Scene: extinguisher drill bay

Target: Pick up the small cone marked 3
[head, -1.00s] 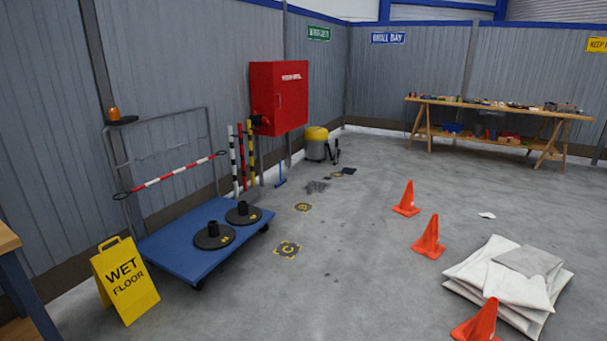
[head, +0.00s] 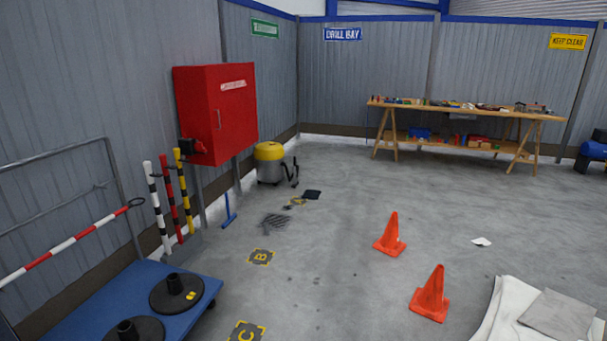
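Two small orange cones stand upright on the concrete floor in the head view. The farther cone (head: 390,234) is right of the middle. The nearer cone (head: 430,295) stands closer to me and further right. I cannot make out a number on either cone. My gripper is not in view.
A blue cart (head: 118,298) with black bases stands at the lower left. Striped poles (head: 173,200) and a red cabinet (head: 216,112) are by the left wall. White sheets (head: 502,322) lie at the lower right. A workbench (head: 465,110) stands at the back.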

